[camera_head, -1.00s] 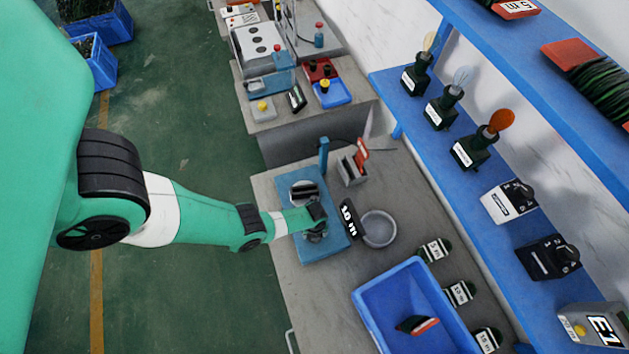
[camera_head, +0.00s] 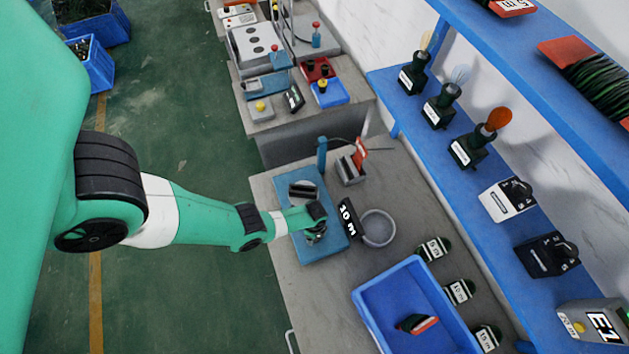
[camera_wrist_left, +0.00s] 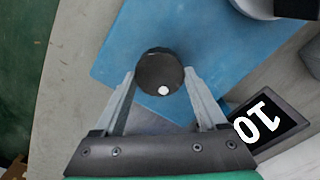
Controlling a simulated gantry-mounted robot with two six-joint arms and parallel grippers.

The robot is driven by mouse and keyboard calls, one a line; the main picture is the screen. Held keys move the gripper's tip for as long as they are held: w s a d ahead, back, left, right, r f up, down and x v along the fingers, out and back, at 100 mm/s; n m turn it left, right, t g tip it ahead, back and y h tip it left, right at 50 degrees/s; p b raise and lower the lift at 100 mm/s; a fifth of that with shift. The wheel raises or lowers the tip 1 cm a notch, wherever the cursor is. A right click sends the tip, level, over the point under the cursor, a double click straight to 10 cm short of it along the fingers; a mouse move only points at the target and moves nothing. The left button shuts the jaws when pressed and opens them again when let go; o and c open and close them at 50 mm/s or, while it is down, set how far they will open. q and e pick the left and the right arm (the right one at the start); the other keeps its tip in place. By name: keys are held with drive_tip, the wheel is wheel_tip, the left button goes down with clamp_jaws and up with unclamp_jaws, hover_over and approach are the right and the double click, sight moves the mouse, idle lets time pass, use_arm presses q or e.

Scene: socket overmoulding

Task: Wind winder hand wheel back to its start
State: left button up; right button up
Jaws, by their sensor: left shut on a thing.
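The winder has a blue base plate (camera_head: 338,243) on the grey bench, with a dark and silver drum (camera_head: 303,190) on its far part. My left gripper (camera_head: 315,234) is over the near part of the plate and covers most of what it holds in the head view. In the left wrist view, my left gripper (camera_wrist_left: 160,88) is shut on a round dark knob (camera_wrist_left: 158,66) with a white spot, which I take to be the hand wheel's grip. The rest of the wheel is hidden. A black "10 m" display (camera_head: 349,218) stands beside the plate. My right gripper is not in view.
A grey round dish (camera_head: 379,228) lies right of the display. A blue bin (camera_head: 364,296) with a dark and red item stands at the front. Several labelled coils lie beside it. A small grey holder (camera_head: 351,169) and a blue post (camera_head: 322,153) stand behind.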

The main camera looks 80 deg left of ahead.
use_arm(q)
drive_tip(key=n, duration=0.5)
drive_tip(key=shift+n, duration=0.3)
drive_tip(key=n, duration=0.5)
drive_tip(key=shift+a, duration=0.15)
drive_tip(key=n, duration=0.5)
drive_tip(key=shift+a+n, duration=0.1)
drive_tip(key=shift+n, duration=0.3)
drive_tip(key=n, duration=0.5)
drive_tip(key=shift+s, duration=0.1)
drive_tip(key=n, duration=0.5)
drive_tip(key=shift+s+n, duration=0.1)
drive_tip(key=shift+n, duration=0.3)
drive_tip(key=n, duration=0.5)
drive_tip(key=shift+s+n, duration=0.1)
drive_tip(key=shift+n, duration=0.2)
drive_tip(key=n, duration=1)
drive_tip(key=shift+n, duration=0.4)
